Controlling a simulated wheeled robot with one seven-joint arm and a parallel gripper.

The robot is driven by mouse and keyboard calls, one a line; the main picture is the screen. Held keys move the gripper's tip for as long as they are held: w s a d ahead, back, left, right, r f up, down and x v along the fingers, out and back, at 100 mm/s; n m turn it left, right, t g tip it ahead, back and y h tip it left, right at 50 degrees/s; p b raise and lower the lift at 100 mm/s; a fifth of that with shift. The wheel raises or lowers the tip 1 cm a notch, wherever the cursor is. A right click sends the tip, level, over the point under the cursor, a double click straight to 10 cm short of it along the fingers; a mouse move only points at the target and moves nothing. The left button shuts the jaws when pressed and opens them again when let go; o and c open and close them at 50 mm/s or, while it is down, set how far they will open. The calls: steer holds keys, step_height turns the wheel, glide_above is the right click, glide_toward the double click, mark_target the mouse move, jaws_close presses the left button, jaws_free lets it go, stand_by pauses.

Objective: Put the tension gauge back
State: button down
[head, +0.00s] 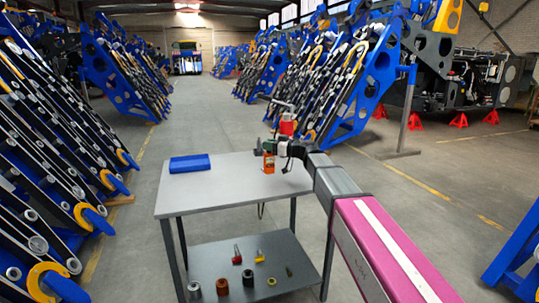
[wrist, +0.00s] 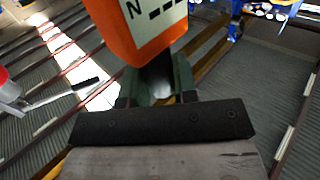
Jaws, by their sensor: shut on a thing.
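The tension gauge is an orange block with a pale face marked "N" and dashes. It fills the top middle of the wrist view (wrist: 145,28), between the green fingers of my gripper (wrist: 160,82), which is shut on it. In the head view the orange gauge (head: 268,161) shows at the end of my arm, over the far right part of the grey table (head: 225,190). My gripper (head: 281,149) is just right of it there. I cannot tell whether the gauge touches the tabletop.
A blue case (head: 190,163) lies at the table's back left. A red thing (head: 287,124) with a dark lever shows behind my gripper. The lower shelf (head: 240,258) holds several small parts. The table's middle and front are bare. Blue chassis frames (head: 265,70) line the hall.

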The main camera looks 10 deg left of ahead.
mark_target(270, 153)
steer(key=shift+f, duration=2)
steer(key=c, duration=0.9)
jaws_free()
steer(key=shift+d, duration=0.2)
steer(key=v, duration=1.1)
steer(key=shift+s+d, duration=0.2)
steer(key=shift+d, duration=0.15)
